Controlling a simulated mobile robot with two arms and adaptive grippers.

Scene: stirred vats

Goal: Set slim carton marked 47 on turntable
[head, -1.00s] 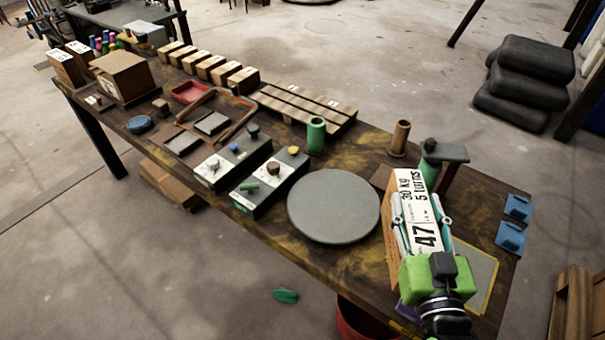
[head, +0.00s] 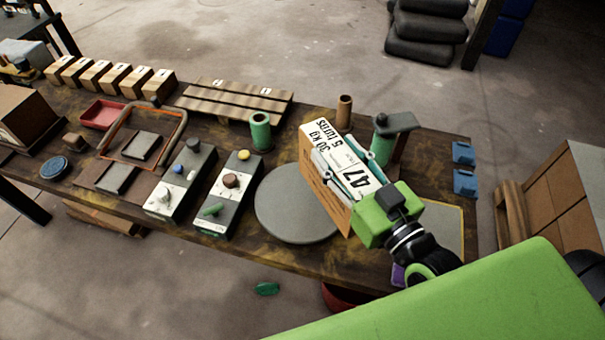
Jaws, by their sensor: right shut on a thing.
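The slim carton (head: 323,182) is brown with a white label reading 47, 30 kg and 5 turns. My right gripper (head: 350,170) is shut on it, its fingers lying across the label. The carton is tilted in the picture and overlaps the right edge of the turntable (head: 290,208), a round grey disc near the front of the table. I cannot tell whether the carton touches the disc. The visible part of the disc is bare. My left gripper is not in view.
Two control boxes (head: 226,190) with knobs stand left of the turntable. A green cylinder (head: 260,132) and a brown tube (head: 344,112) stand behind it. A green post with a dark top (head: 392,128) stands close behind the carton. Wooden slats (head: 236,103) lie further back.

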